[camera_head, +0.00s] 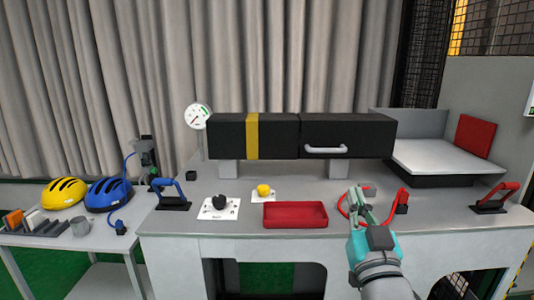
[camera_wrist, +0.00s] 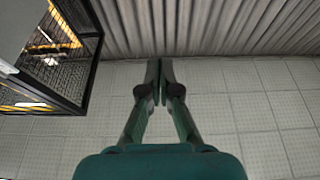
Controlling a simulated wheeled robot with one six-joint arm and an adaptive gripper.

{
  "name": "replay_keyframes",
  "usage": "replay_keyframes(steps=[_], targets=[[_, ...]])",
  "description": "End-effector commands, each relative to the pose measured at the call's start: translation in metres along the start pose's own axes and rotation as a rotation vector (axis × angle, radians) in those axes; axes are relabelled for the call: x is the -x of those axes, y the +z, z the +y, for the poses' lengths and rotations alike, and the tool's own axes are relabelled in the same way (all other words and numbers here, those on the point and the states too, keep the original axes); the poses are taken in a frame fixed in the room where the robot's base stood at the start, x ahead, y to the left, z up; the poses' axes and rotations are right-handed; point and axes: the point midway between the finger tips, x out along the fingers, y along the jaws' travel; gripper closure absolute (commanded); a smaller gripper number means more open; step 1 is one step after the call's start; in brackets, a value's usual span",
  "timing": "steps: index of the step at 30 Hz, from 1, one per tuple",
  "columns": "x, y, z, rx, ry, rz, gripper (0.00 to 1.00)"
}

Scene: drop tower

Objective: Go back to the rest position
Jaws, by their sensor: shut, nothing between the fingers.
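My gripper (camera_head: 357,200) is at the right of centre in the head view, in front of the grey bench (camera_head: 180,218) and to the right of the red tray (camera_head: 295,215). It points upward and away, and holds nothing. In the wrist view my gripper (camera_wrist: 160,66) has its two fingers together, with the tiled ceiling (camera_wrist: 230,100) and the curtain top (camera_wrist: 210,25) behind them. Its exact height above the bench is hard to tell.
A black box unit (camera_head: 345,133) with a handle stands at the bench's back. Red cable (camera_head: 403,196) lies close to my gripper. A white plate (camera_head: 445,160) is at right. Helmets (camera_head: 64,193) sit on the left side table (camera_head: 75,240).

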Motion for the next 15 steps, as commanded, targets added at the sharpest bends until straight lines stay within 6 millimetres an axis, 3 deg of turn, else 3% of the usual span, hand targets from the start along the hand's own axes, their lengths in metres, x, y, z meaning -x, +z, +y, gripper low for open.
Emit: replay_keyframes(steps=[15], targets=[[0.038, 0.058, 0.002, 0.007, -0.005, -0.065, 1.00]])
